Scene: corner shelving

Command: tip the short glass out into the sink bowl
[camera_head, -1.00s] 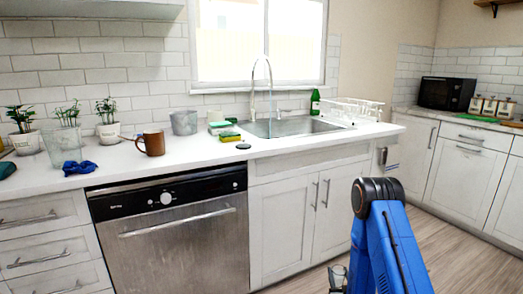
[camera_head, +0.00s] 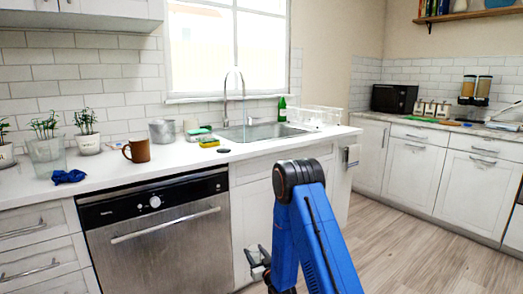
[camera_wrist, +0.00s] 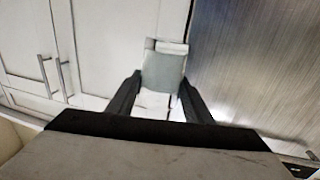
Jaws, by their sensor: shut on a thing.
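The sink bowl (camera_head: 262,131) is a steel basin set in the white counter under the window, below a tall curved faucet. My gripper (camera_wrist: 160,92) is shut on a short glass (camera_wrist: 163,70), a greyish see-through tumbler between its two dark fingers in the wrist view. In the head view my gripper (camera_head: 258,264) is low in front of the cabinet doors, below counter height and well short of the sink. The glass is small there, and I cannot tell whether anything is in it.
On the counter stand a clear tall glass (camera_head: 47,157), a blue cloth (camera_head: 68,177), a brown mug (camera_head: 137,151), a grey tumbler (camera_head: 162,131) and sponges (camera_head: 208,142). The floor at right is clear.

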